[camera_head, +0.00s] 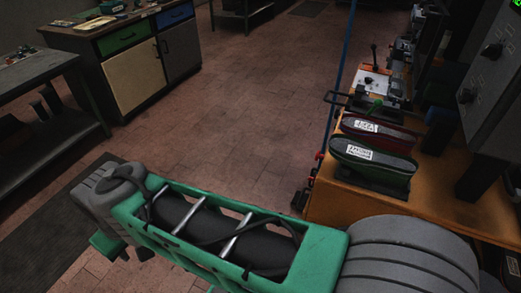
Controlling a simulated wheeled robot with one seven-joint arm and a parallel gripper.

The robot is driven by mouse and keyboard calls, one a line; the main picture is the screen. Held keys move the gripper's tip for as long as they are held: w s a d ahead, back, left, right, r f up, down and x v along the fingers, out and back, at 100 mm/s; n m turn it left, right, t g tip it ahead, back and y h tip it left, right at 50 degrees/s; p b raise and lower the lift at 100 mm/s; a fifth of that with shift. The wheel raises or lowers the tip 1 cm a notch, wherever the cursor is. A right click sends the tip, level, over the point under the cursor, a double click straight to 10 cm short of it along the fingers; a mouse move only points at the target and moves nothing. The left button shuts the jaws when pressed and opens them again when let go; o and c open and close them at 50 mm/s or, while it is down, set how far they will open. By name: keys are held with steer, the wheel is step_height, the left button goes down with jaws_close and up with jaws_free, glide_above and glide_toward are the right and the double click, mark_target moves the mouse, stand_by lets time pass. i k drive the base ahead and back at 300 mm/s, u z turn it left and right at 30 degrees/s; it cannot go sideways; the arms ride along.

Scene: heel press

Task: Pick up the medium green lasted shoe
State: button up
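A dark green, long, rounded piece (395,169) with a white label stands near the front edge of the orange-brown bench at the right. It looks like the green lasted shoe, but its label is too small to read surely. A similar dark red piece (400,138) with a white label stands just behind it. My green and grey arm crosses the lower part of the picture, in front of the bench. My gripper is not in view, so what it holds cannot be seen.
A machine panel with knobs (495,70) rises at the right. Small levers and fixtures (372,82) stand behind the shoes. A cabinet (134,80) and a dark table (45,105) stand left. The tiled floor (250,110) between is clear.

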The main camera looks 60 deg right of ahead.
mark_target(386, 168)
steer(key=z, duration=0.2)
steer(key=k, duration=1.95)
steer(key=z, duration=0.6)
steer(key=i, duration=1.7)
